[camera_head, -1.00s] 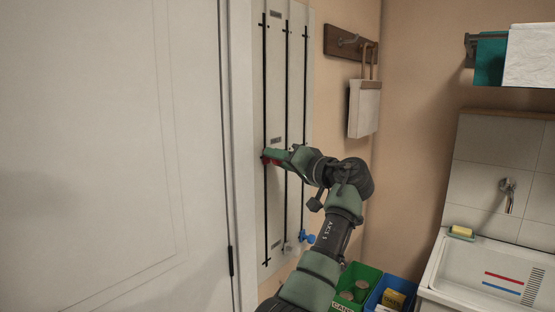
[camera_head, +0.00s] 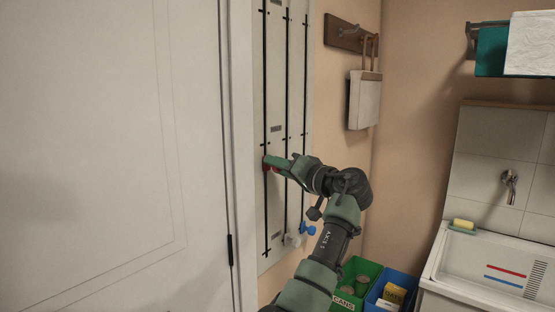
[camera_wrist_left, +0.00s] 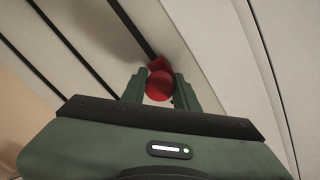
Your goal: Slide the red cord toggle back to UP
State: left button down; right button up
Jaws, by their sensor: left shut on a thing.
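A pale board (camera_head: 275,205) on the wall carries several dark vertical cords. The red toggle (camera_head: 267,168) is on the leftmost cord, a little below the board's middle label. My left gripper (camera_head: 270,164) is shut on the red toggle and partly hides it. The left wrist view shows the red toggle (camera_wrist_left: 159,86) between the two green fingertips, against the board. The small labels on the board are too small to read. My right gripper is not in view.
A white toggle (camera_head: 291,240) and a blue toggle (camera_head: 307,229) sit low on the other cords. A white door (camera_head: 110,150) stands just left of the board. Green (camera_head: 365,268) and blue (camera_head: 408,282) bins are at lower right, beside the sink (camera_head: 500,250).

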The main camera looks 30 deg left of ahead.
pick_arm(q)
notch_tip(320, 180, down, 10)
jog(key=b, duration=0.3)
jog(key=shift+r+b, duration=0.2)
jog(key=shift+b, duration=0.15)
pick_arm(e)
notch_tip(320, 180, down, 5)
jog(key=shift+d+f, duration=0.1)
pick_arm(q)
jog(key=shift+r, duration=0.1)
